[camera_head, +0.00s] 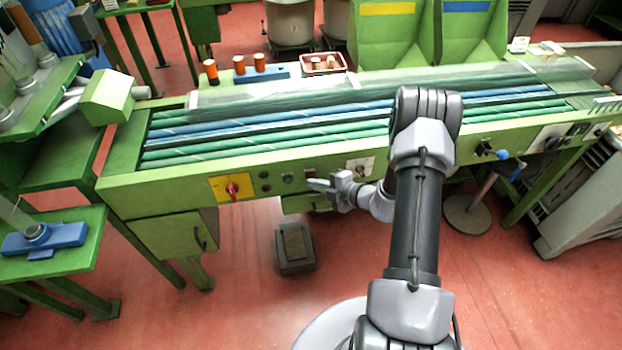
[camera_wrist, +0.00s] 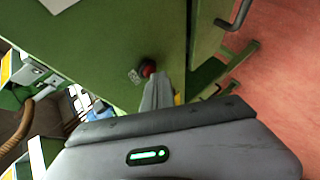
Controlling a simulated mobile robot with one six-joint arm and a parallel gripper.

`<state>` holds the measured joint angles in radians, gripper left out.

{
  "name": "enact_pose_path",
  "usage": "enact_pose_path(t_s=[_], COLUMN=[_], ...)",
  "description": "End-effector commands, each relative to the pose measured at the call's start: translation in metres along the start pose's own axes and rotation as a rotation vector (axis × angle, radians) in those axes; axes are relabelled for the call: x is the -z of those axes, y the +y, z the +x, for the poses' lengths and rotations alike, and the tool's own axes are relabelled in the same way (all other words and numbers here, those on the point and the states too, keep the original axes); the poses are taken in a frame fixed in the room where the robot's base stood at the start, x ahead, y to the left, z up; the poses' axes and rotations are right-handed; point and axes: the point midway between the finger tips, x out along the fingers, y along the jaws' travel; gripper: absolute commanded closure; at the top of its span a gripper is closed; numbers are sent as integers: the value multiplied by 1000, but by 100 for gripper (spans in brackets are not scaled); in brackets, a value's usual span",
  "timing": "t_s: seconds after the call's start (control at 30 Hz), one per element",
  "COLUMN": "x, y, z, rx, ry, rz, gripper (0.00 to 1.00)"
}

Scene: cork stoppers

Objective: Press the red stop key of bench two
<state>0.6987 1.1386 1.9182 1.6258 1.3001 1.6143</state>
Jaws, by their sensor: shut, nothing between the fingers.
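The green bench (camera_head: 140,200) runs across the head view, with a row of small controls along its front panel. My gripper (camera_head: 312,185) is shut and empty, close in front of that panel. In the wrist view the gripper's closed fingers (camera_wrist: 161,84) point at the panel. A round red key (camera_wrist: 149,67) shows right at their tips, partly hidden behind them; I cannot tell if they touch it. A small grey fitting (camera_wrist: 135,75) sits beside it. I see no label naming the bench.
A red rotary switch (camera_head: 232,188) on a yellow plate is left of the gripper. A green button (camera_head: 288,178) lies between them. A blue knob (camera_head: 502,154) sticks out at the right. A grey pedal box (camera_head: 295,247) stands on the red floor below.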

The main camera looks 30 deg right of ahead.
Motion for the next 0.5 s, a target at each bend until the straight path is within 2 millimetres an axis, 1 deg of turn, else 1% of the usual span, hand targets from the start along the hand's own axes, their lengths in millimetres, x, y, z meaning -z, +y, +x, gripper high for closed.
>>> enact_pose_path(t_s=[0.27,0.5], x=[1,8], y=[-1,-7], z=[-1,-10], rx=[0,0], ry=[0,0], rz=[1,0], gripper=[100,100])
